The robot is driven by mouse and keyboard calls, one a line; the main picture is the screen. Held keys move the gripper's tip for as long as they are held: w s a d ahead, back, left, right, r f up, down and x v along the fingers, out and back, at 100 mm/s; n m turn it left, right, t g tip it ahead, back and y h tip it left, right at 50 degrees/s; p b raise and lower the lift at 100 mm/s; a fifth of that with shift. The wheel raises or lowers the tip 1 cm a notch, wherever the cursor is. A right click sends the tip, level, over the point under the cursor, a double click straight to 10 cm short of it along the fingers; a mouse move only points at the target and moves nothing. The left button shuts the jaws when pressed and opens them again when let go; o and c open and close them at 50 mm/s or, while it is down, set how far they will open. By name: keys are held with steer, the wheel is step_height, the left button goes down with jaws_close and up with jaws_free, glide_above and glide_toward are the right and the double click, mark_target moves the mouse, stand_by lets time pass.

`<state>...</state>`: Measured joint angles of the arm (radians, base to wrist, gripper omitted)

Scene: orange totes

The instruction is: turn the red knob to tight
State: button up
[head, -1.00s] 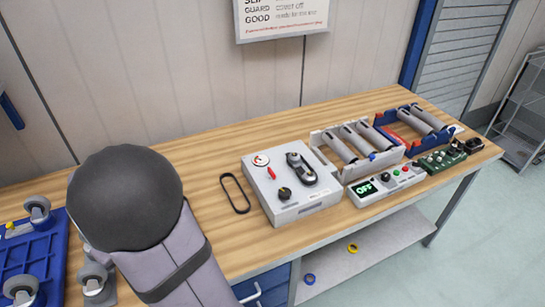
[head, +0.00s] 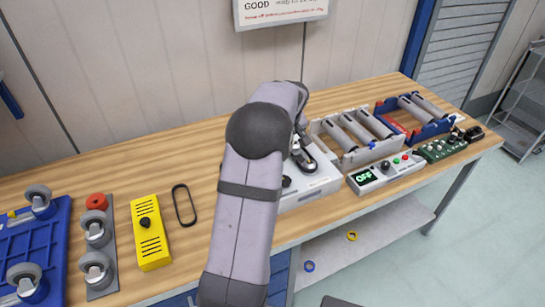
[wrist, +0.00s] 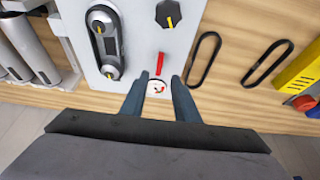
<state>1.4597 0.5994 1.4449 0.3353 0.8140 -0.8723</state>
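The red knob (wrist: 159,64), a narrow bar shape, sits on the light grey box (wrist: 137,45) in the wrist view. A round white dial (wrist: 158,88) with red and dark marks lies just below it. My gripper (wrist: 160,77) is open, its two fingers apart on either side of the dial, with the knob just beyond the fingertips. I cannot tell its height above the box or read any tight mark. In the head view the box (head: 313,187) shows partly; my arm hides the knob, dial and gripper.
A black knob (wrist: 168,14) and a dark belt unit (wrist: 104,42) share the box. A black belt loop (head: 184,205), yellow box (head: 150,232) and grey plate with casters and a round red piece (head: 96,202) lie left. Roller trays (head: 340,152) and an OFF panel (head: 385,172) stand right.

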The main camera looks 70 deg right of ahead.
steer(key=shift+p+x, duration=1.55)
steer(key=shift+x, duration=2.1)
jaws_close()
